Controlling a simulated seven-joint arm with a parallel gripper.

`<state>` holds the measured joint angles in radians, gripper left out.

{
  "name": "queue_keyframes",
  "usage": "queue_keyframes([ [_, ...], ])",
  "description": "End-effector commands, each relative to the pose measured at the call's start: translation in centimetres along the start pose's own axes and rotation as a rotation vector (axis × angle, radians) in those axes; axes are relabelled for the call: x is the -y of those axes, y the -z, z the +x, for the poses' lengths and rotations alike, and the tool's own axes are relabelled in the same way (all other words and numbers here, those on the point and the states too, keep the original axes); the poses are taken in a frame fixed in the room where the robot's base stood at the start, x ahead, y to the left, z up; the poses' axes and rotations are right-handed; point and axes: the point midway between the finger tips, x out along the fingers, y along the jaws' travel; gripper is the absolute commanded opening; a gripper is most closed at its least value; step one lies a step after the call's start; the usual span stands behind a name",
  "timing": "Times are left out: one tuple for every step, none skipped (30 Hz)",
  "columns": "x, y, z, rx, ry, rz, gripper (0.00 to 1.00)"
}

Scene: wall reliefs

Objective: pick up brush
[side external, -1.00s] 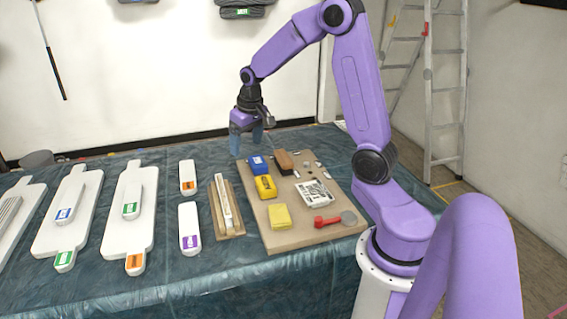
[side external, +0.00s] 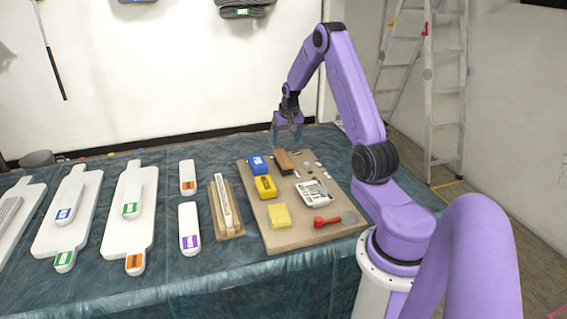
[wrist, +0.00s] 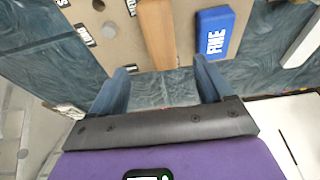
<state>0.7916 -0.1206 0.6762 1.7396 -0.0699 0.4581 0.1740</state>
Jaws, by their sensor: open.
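The brush appears to be the brown wooden block with a dark underside (side external: 284,162), lying at the far edge of the tan board (side external: 262,222). In the wrist view its wooden back (wrist: 157,32) runs up from between the fingertips to the top edge. My gripper (side external: 288,142) is open and empty, above the far edge of the board, behind the brush. In the wrist view the two blue fingers of my gripper (wrist: 163,72) are spread wider than the brush, with blue-green cloth between them. No contact with the brush shows.
A blue block (side external: 257,165) marked FINE lies close to the left of the brush. A yellow block (side external: 265,187), a yellow sponge (side external: 279,216), a white labelled piece (side external: 314,193) and a red-handled tool (side external: 329,221) share the board. White paddles (side external: 130,215) lie left.

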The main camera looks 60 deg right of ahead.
Motion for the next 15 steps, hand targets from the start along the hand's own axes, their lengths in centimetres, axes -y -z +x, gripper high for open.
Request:
queue_keyframes([
  [0.0,-0.1,1.0,0.004,0.0,0.0,0.79],
  [0.0,-0.1,1.6,0.003,0.0,0.0,0.79],
  [0.0,-0.1,2.2,0.003,0.0,-0.001,0.79],
  [0.0,-0.1,2.7,0.004,0.0,-0.001,0.79],
  [0.1,-0.1,3.2,0.003,0.0,-0.001,0.79],
  [0.1,-0.1,3.9,0.003,0.0,-0.001,0.79],
  [0.0,-0.1,4.3,0.003,0.0,0.0,0.79],
  [0.0,-0.1,4.7,0.003,0.0,0.0,0.79],
  [0.0,0.0,5.1,0.001,0.0,0.0,0.79],
  [0.0,0.0,5.4,0.0,0.0,0.0,0.79],
  [0.0,0.0,5.7,0.001,0.0,0.0,0.79],
  [0.0,0.0,6.0,0.001,0.0,-0.001,0.79],
  [0.0,0.0,6.1,0.0,0.0,-0.001,0.79],
  [0.0,0.0,6.2,0.0,0.0,-0.001,0.79],
  [0.0,0.0,6.3,0.0,0.0,-0.001,0.79],
])
